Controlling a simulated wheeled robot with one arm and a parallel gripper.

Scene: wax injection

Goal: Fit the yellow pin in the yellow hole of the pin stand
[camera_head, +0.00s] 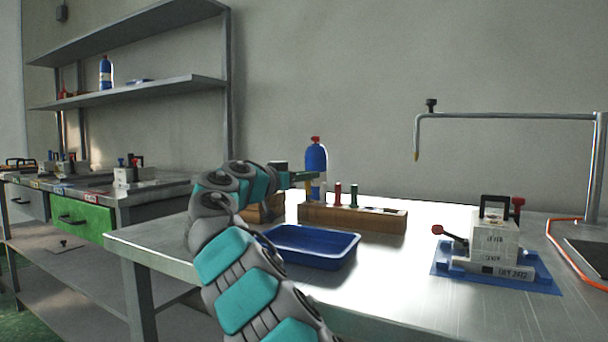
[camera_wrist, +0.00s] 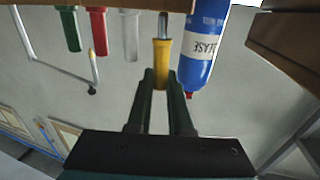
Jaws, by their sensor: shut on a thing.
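The yellow pin (camera_head: 307,188) is upright between the fingers of my gripper (camera_head: 307,177). In the wrist view, which looks upside down, the yellow handle (camera_wrist: 161,62) is between the fingertips (camera_wrist: 167,78), and its metal shank shows between the handle and the stand. The wooden pin stand (camera_head: 350,219) is directly below the pin; its edge also shows in the wrist view (camera_wrist: 130,4). A white pin (camera_wrist: 131,38), a red pin (camera_head: 338,194) and a green pin (camera_head: 354,194) stand in it. The yellow hole is hidden, and I cannot tell whether the shank tip is in it.
A blue bottle (camera_head: 316,158) stands behind the stand. A blue tray (camera_head: 312,246) lies in front, and another wooden block (camera_head: 262,213) is at the left. A white mould block (camera_head: 494,240) sits on a blue base at the right. The table between is clear.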

